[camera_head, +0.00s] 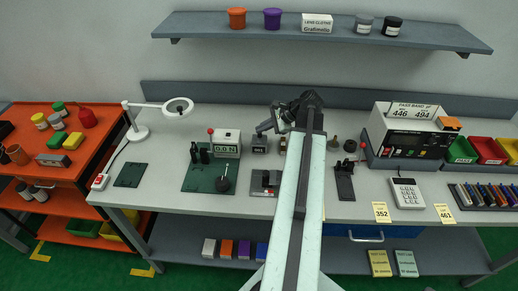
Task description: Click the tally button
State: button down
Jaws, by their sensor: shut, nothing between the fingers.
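A small dark box with a pale number readout (259,149), which looks like the tally counter, stands towards the back of the grey bench. Its button cannot be made out; the gripper is at the box's top. My gripper (264,128) is shut and empty. Its tips point down and left, just above or at the top of that box. I cannot tell whether they touch it. My arm reaches up from the bottom middle of the picture and bends left at its end.
A small fixture (266,183) sits in front. A black stand with a red knob (344,180) is right of my arm. A calculator (407,193) lies farther right.

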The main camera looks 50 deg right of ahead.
aim_at(261, 142)
jog(key=shift+f+b, duration=0.9)
jog(key=shift+f, duration=0.6)
jog(key=shift+f, duration=0.1)
dwell(0.6)
jog(key=shift+f+b, duration=0.3)
jog(key=shift+b, duration=0.1)
jog(key=shift+f+b, duration=0.5)
dwell(0.5)
dwell(0.3)
jog(key=shift+r+p, duration=0.9)
notch_tip(261, 142, up, 5)
jog(key=p, duration=0.5)
jog(key=shift+r, duration=0.15)
